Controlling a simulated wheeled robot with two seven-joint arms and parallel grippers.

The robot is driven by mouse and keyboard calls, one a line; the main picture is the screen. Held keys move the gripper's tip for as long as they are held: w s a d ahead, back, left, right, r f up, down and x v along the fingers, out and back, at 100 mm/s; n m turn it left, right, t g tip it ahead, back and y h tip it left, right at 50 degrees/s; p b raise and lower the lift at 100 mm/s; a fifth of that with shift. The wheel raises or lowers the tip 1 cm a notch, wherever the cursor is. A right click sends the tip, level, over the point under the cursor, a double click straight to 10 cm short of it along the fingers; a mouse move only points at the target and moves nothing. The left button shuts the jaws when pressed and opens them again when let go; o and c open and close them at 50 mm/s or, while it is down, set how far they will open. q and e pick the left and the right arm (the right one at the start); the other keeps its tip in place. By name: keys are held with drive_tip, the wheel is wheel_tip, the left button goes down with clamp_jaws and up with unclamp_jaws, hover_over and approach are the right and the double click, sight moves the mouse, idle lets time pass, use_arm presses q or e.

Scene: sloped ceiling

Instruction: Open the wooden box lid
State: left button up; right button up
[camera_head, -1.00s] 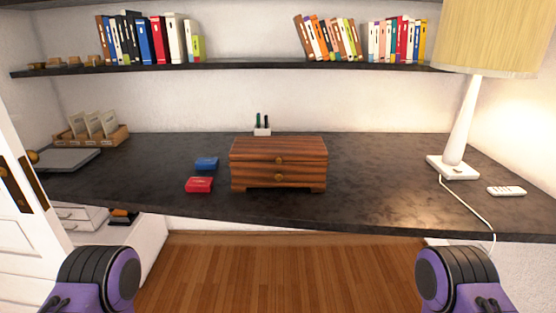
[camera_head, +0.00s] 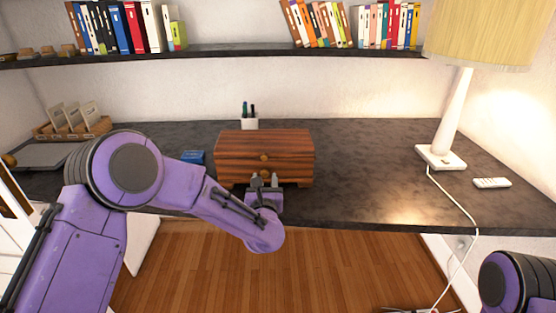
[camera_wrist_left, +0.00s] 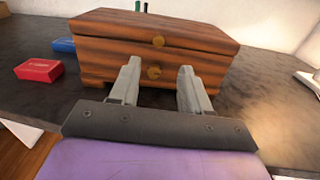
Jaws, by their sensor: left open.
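The wooden box (camera_head: 264,146) stands on the dark desk with its lid closed. It has two round brass knobs on its front, one above the other, and both show in the left wrist view, where the box (camera_wrist_left: 110,48) fills the upper middle. My left gripper (camera_head: 265,180) is in front of the box's lower front. In the left wrist view its two fingers (camera_wrist_left: 157,80) are apart, with the lower knob showing between them. Nothing is held. In the head view the gripper hides the lower knob.
A blue case (camera_head: 193,157) lies left of the box, and a red case (camera_wrist_left: 39,70) shows in the left wrist view. A pen holder (camera_head: 249,122) stands behind. A lamp (camera_head: 452,120) and a remote (camera_head: 492,183) are at the right. The desk between box and lamp is clear.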

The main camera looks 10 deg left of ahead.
sight(265, 158)
use_arm(q)
drive_tip(key=p+x, duration=0.2)
drive_tip(key=x, duration=0.8)
drive_tip(key=shift+a+p, duration=0.15)
drive_tip(key=shift+p, duration=0.15)
drive_tip(key=shift+w, duration=0.15)
clamp_jaws()
